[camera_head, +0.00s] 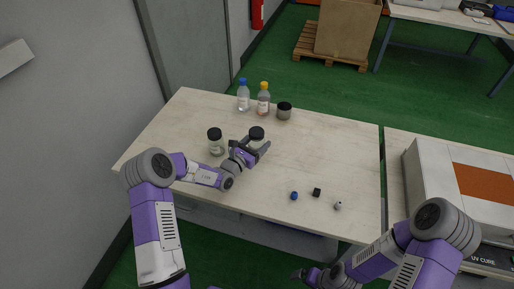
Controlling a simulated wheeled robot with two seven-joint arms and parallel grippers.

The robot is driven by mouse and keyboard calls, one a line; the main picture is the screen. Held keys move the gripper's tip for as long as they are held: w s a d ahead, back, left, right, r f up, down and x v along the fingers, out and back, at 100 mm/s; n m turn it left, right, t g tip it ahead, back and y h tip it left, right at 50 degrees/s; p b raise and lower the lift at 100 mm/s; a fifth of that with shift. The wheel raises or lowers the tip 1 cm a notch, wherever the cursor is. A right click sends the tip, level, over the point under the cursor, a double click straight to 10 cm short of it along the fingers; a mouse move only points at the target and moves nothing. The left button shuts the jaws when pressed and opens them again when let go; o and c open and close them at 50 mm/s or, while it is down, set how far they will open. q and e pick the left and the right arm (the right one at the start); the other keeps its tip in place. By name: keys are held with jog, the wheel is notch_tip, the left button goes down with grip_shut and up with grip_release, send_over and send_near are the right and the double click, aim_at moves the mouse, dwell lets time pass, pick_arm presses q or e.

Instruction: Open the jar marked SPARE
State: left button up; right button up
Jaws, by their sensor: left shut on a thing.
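A jar with a black lid (256,132) stands on the table, and my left gripper (256,148) is shut on it, with the fingers at its body below the lid. A second clear jar with a black lid (215,142) stands to the left, apart from the gripper. A third, darker squat jar (284,112) stands farther back. No marking can be read on any jar, so I cannot tell which is SPARE. My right gripper (299,274) is low, in front of the table and away from the jars; its jaws are too small to judge.
A blue-capped bottle (243,97) and a yellow-capped bottle (263,100) stand behind the jars. A blue piece (294,196), a black cube (317,192) and a small grey piece (338,205) lie at the front right of the table (345,150). A UV cure box (435,185) stands right.

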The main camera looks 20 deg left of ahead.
aim_at(252, 138)
pick_arm(q)
notch_tip(252, 138, up, 5)
jog(key=shift+r+p, duration=0.15)
jog(key=shift+p, duration=0.4)
jog(key=o, duration=0.6)
jog(key=c, duration=0.9)
jog(key=shift+c, duration=0.2)
jog(key=shift+s, duration=0.1)
